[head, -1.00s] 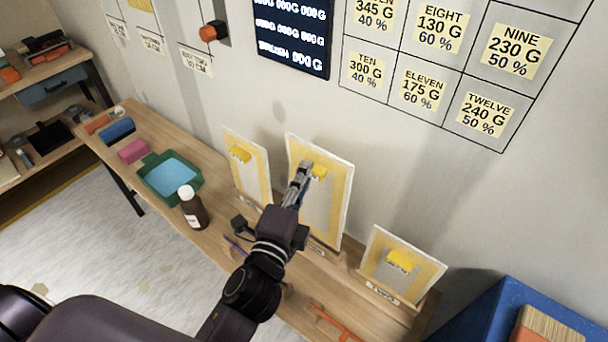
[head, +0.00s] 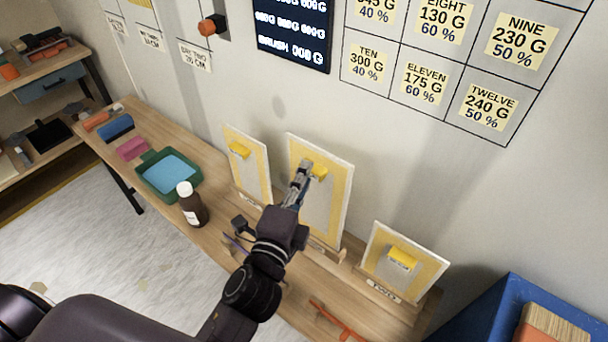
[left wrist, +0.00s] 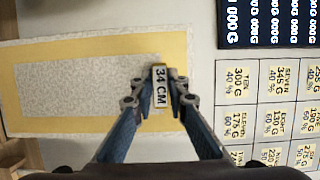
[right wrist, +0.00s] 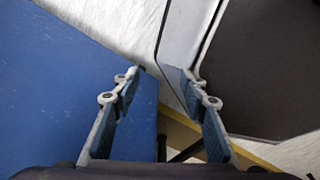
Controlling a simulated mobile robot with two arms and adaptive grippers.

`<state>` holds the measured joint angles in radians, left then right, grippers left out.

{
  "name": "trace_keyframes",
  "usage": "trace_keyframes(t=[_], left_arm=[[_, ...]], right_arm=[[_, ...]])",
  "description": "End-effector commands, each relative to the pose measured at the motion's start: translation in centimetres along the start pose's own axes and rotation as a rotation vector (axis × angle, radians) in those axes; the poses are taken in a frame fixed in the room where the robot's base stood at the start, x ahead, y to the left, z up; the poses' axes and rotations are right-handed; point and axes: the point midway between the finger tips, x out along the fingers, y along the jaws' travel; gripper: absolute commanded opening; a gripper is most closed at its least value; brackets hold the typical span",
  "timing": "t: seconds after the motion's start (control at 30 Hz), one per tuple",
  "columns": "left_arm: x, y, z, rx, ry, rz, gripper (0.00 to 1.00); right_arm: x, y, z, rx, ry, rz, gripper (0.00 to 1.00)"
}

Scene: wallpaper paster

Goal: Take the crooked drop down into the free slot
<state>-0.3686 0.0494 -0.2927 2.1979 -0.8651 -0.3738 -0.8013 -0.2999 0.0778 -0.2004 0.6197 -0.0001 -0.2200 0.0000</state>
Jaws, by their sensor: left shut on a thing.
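Three boards with yellow borders and grey middles stand along the bench by the wall. The left one is narrow (head: 262,178), the middle one is the tallest (head: 335,205), and the right one is short (head: 432,268). Each has a yellow block near its top. My left gripper (head: 303,168) is shut on the middle board's block, which reads 34 CM in the left wrist view (left wrist: 160,86). My arm hides part of this board's lower side, so I cannot tell whether its foot is seated. My right gripper (right wrist: 165,82) is open and empty, away from the boards.
A brown bottle (head: 194,210) and a green tray with blue contents (head: 143,178) stand left on the bench. An orange tool (head: 335,322) lies at the front. A blue box (head: 480,310) is at right. Wooden ledges (head: 378,288) run below the boards.

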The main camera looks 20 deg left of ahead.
Motion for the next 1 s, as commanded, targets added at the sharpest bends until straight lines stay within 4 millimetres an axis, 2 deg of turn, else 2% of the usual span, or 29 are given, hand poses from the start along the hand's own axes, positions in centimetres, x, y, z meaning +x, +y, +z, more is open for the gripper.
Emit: trace_keyframes(t=[0.5, 1.0], left_arm=[[0.0, 1.4, 0.0, 0.000, 0.000, -0.001, 0.00], [0.0, 2.7, 0.0, 0.000, 0.000, 0.000, 0.00]], right_arm=[[1.2, 0.3, 0.2, 0.000, -0.001, 0.004, 0.40], [2.3, -1.0, 0.2, -0.001, 0.001, -0.011, 0.40]])
